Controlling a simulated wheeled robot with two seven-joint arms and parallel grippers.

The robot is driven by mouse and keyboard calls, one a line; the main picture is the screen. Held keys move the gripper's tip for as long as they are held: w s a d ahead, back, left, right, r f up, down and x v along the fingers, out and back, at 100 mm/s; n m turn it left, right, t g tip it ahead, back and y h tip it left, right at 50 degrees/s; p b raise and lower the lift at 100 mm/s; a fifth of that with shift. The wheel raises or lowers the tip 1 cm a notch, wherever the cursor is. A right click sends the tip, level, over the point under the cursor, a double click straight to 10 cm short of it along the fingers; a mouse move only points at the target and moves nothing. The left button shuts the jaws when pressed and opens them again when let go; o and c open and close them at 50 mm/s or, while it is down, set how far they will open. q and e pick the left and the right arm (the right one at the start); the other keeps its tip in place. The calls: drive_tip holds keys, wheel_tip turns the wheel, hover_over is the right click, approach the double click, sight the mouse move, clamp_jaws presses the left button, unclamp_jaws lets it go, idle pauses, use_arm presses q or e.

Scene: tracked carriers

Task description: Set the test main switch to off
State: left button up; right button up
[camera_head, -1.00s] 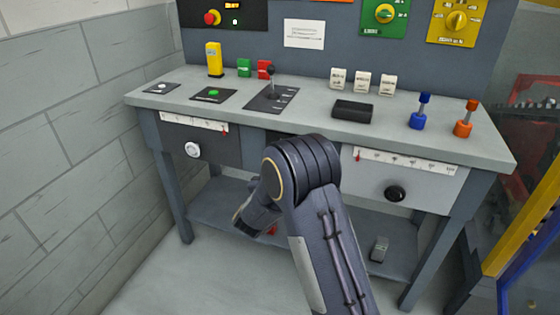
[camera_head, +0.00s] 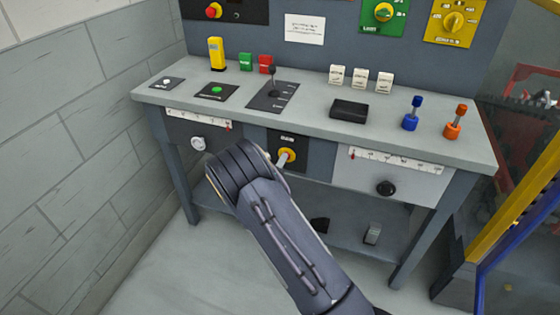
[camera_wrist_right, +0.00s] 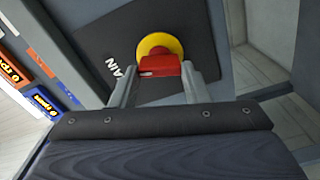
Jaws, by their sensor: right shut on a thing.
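The main switch is a yellow disc (camera_head: 288,153) on a black plate (camera_head: 286,139) in the bench front, between two grey panels. In the right wrist view its red handle (camera_wrist_right: 159,66) stands out from the yellow disc (camera_wrist_right: 160,44), and the plate (camera_wrist_right: 106,52) shows part of the lettering "MAIN". The handle lies nearly level in that view. My left gripper is not in view.
A white knob (camera_head: 198,143) and a black knob (camera_head: 386,188) sit on the panels either side. The bench top (camera_head: 310,120) above carries several levers, buttons and rockers. A lower shelf (camera_head: 340,238) runs beneath. A wall (camera_head: 80,140) closes the left.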

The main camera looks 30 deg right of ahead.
drive_tip(key=shift+n+p, duration=0.6)
drive_tip(key=shift+n, duration=1)
drive_tip(key=shift+f, duration=0.1)
drive_tip(key=o, duration=1)
drive_tip(key=v, duration=0.8)
drive_tip(key=shift+w, duration=0.1)
